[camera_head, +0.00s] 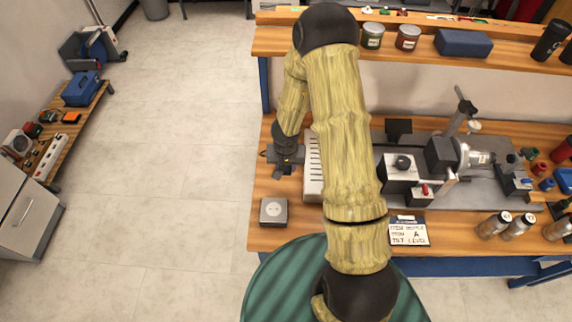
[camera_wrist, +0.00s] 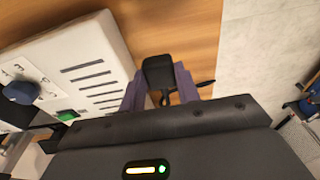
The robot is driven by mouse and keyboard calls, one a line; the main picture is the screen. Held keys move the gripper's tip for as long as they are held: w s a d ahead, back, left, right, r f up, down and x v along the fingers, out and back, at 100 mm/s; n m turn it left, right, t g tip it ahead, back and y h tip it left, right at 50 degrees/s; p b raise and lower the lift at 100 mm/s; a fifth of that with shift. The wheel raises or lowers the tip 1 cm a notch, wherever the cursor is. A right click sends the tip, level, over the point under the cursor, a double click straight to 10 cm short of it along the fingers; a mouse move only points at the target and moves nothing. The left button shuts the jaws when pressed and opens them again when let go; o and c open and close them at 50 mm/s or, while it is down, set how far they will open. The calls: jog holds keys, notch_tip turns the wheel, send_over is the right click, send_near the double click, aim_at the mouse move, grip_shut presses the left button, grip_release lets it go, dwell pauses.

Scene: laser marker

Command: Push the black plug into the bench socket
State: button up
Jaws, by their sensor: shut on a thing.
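The black plug (camera_wrist: 158,70) is between the purple fingers of my gripper (camera_wrist: 160,88) in the wrist view, and the fingers are shut on it. A dark cable or prong shows beside and below it. In the head view my gripper (camera_head: 283,160) is over the left end of the bench, beyond the socket and apart from it. The bench socket (camera_head: 273,210) is a grey square box with a round white face, near the bench's front left corner. The socket does not show in the wrist view. The plug's prongs cannot be made out.
A white slotted box (camera_wrist: 85,65) with a blue knob and green button stands close to my gripper. My arm hides part of it in the head view. The laser rig (camera_head: 440,155), a sign card (camera_head: 409,231) and bottles (camera_head: 505,225) lie to the right. Wood around the socket is clear.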

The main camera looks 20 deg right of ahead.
jog(key=shift+f, duration=0.4)
jog(key=shift+s+a+b, duration=0.8)
jog(key=shift+s+b, duration=0.35)
jog(key=shift+b, duration=0.25)
jog(key=b, duration=0.5)
send_over(274, 208)
jog(key=shift+s+a, duration=0.15)
jog(key=shift+s, duration=0.15)
jog(key=shift+r+p, duration=0.1)
jog(key=shift+p, duration=0.2)
jog(key=shift+f+b, duration=1.5)
jog(key=shift+f, duration=0.65)
dwell(2.6)
